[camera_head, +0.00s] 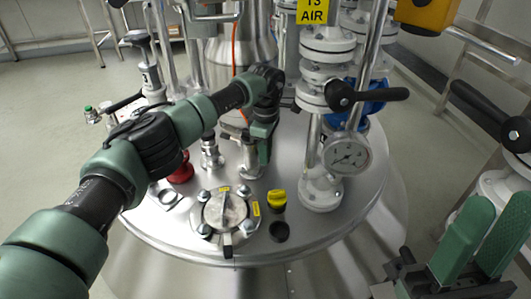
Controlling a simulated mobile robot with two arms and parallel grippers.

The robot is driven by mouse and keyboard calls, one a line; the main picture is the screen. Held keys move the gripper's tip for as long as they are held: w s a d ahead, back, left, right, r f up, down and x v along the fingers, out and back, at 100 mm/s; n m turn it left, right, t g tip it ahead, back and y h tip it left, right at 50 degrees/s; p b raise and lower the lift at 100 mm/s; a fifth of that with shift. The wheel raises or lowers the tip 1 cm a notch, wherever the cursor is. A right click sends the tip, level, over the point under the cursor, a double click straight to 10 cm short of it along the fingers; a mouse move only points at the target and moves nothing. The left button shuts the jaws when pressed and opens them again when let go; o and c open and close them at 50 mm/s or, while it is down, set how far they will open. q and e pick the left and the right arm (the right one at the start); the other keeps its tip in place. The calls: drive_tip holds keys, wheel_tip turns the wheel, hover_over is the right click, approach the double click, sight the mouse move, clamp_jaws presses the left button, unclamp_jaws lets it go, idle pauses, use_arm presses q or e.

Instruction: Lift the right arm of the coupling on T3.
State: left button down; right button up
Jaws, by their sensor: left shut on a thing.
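The yellow T3 AIR sign (314,11) is at the top, right of centre. Below and left of it, a small metal coupling (250,170) stands on the steel vessel lid, in line with an orange hose (234,50). My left arm reaches across to it. My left gripper (262,150) points down at the coupling's right side and is shut on its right arm, which the fingers mostly hide. I cannot tell how far that arm is raised. My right gripper (486,238) is at the lower right, its green fingers apart and empty, away from the coupling.
The lid (180,225) carries a round clamped hatch (225,210), a yellow cap (278,198), a black cap (279,231) and a red knob (181,170). A pressure gauge (346,153) and a black-handled valve (365,95) stand right of the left gripper.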

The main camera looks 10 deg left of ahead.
idle(0.8)
use_arm(q)
drive_tip(key=c, duration=1.3)
unclamp_jaws()
drive_tip(key=shift+r, duration=0.15)
wheel_tip(320, 180, up, 7)
drive_tip(key=p, duration=0.2)
drive_tip(key=shift+p, duration=0.4)
drive_tip(key=shift+r, duration=0.25)
